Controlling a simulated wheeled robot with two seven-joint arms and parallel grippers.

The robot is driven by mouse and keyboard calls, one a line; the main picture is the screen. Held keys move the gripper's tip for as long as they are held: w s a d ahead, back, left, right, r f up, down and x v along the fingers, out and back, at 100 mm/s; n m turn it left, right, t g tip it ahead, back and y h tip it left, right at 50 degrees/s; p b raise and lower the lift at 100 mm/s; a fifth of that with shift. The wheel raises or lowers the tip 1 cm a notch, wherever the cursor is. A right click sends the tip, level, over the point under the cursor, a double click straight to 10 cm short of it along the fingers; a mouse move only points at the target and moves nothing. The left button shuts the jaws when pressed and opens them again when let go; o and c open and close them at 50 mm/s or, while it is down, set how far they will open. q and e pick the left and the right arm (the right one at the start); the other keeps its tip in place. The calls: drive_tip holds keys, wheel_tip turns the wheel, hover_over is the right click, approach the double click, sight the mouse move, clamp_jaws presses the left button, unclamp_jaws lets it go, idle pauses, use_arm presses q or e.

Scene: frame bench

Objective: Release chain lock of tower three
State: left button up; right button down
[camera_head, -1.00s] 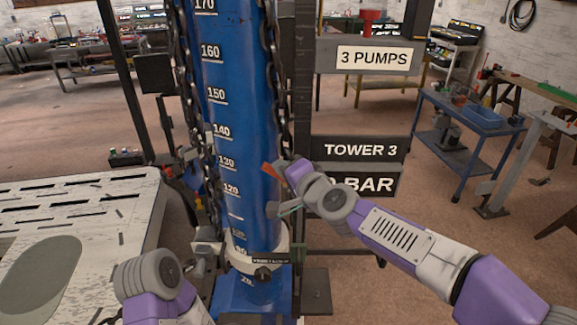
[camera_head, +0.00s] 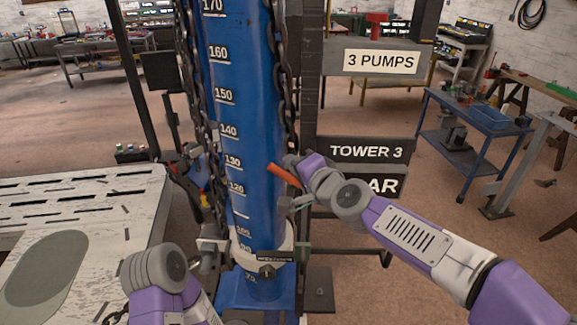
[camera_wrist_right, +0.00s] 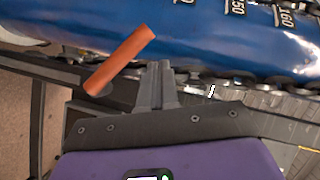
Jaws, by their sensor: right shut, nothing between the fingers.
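The blue tower column (camera_head: 243,130), with white height numbers, stands upright beside the TOWER 3 sign (camera_head: 366,151). A dark chain (camera_head: 285,70) hangs along its right side and another chain (camera_head: 190,75) along its left. An orange handle (camera_head: 284,176) sticks out at a slant by the right chain. It also shows in the right wrist view (camera_wrist_right: 120,60), left of the fingers. My right gripper (camera_head: 291,160) is shut and empty close to the handle; its fingertips (camera_wrist_right: 158,68) point towards the column.
A pale slotted table (camera_head: 100,215) fills the lower left. A dark post (camera_head: 312,90) stands right of the column. A white collar (camera_head: 265,250) rings its foot. A blue cart (camera_head: 470,125) stands farther right, with open floor before it.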

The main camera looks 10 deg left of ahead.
drive_tip(key=s+d+r+p, duration=0.3)
drive_tip(key=s+d+r, duration=0.1)
drive_tip(key=s, duration=0.4)
drive_tip(key=shift+s+d+r, duration=0.2)
drive_tip(key=shift+d+r, duration=0.15)
drive_tip(key=shift+r, duration=0.5)
drive_tip(key=w+d+f+n+g+h+b, duration=0.1)
drive_tip(key=d+f+g+h+b, duration=0.15)
drive_tip(key=f, duration=1.15)
drive_tip(key=w+d+f+g+h+b, duration=0.1)
drive_tip(key=d+f+b, duration=0.15)
drive_tip(key=f, duration=1.15)
drive_tip(key=w+d+f+n+g+h+b, duration=0.15)
drive_tip(key=f+b, duration=0.25)
drive_tip(key=f, duration=1)
drive_tip(key=s+d+f+g+b, duration=0.25)
drive_tip(key=s+f, duration=0.35)
drive_tip(key=f, duration=0.5)
drive_tip(key=s+d+f+g+b, duration=0.1)
drive_tip(key=s+f+g+b, duration=0.15)
drive_tip(key=s+f, duration=0.65)
drive_tip(key=s+f+n+g+b, duration=0.2)
drive_tip(key=s+f, duration=0.6)
drive_tip(key=f, duration=0.5)
drive_tip(key=shift+s+f+b, duration=0.25)
drive_tip(key=shift+f+b, duration=0.05)
drive_tip(key=shift+b, duration=0.35)
